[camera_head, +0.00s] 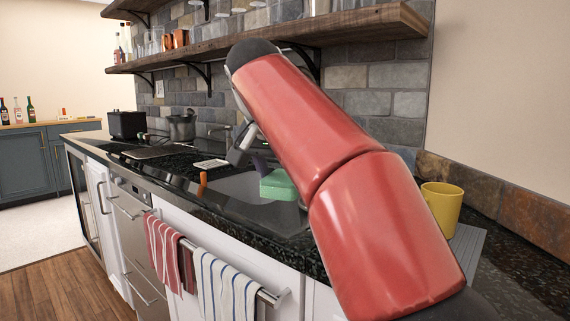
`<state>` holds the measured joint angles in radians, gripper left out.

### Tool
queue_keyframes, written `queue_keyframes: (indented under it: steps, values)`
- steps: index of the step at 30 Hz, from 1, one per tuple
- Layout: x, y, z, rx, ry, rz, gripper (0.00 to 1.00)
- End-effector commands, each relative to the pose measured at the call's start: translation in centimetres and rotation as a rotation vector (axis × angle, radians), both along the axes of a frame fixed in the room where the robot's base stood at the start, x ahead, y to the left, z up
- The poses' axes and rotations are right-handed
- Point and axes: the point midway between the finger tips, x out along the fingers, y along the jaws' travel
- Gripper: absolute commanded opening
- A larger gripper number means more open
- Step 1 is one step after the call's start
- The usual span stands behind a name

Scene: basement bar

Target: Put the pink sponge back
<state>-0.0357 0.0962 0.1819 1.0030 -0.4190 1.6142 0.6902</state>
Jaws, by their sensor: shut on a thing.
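No pink sponge can be made out in this view. My red arm crosses the right of the picture and hides part of the counter and sink area. What looks like my gripper (241,149), grey and small, hangs over the back of the sink area. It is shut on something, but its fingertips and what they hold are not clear. A green block (278,186), perhaps a sponge, shows just right of and below the gripper, partly behind my arm. A small purple thing (261,165) shows between them. I cannot tell whether they touch.
The sink (238,187) is set in the dark counter (180,181). An orange upright thing (203,178) stands at its left. A yellow mug (443,206) stands at right beside a grey ribbed mat (468,243). Towels hang in front. A wooden shelf (360,27) runs above.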

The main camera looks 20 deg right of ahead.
Motion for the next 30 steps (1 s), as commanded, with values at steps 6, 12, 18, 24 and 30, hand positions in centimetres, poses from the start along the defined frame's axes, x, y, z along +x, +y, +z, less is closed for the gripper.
queue_keyframes:
  steps: [6,12,18,24,30]
  values:
    - [-0.1,0.0,-2.5,-0.001,0.002,0.0,0.39]
    - [0.0,0.0,-5.0,0.001,0.001,-0.001,0.39]
    - [0.0,0.0,-5.8,0.001,0.001,-0.001,0.39]
    - [0.0,0.0,-5.8,0.001,0.001,0.0,0.39]
    - [0.0,0.0,-5.8,0.001,0.001,0.0,0.39]
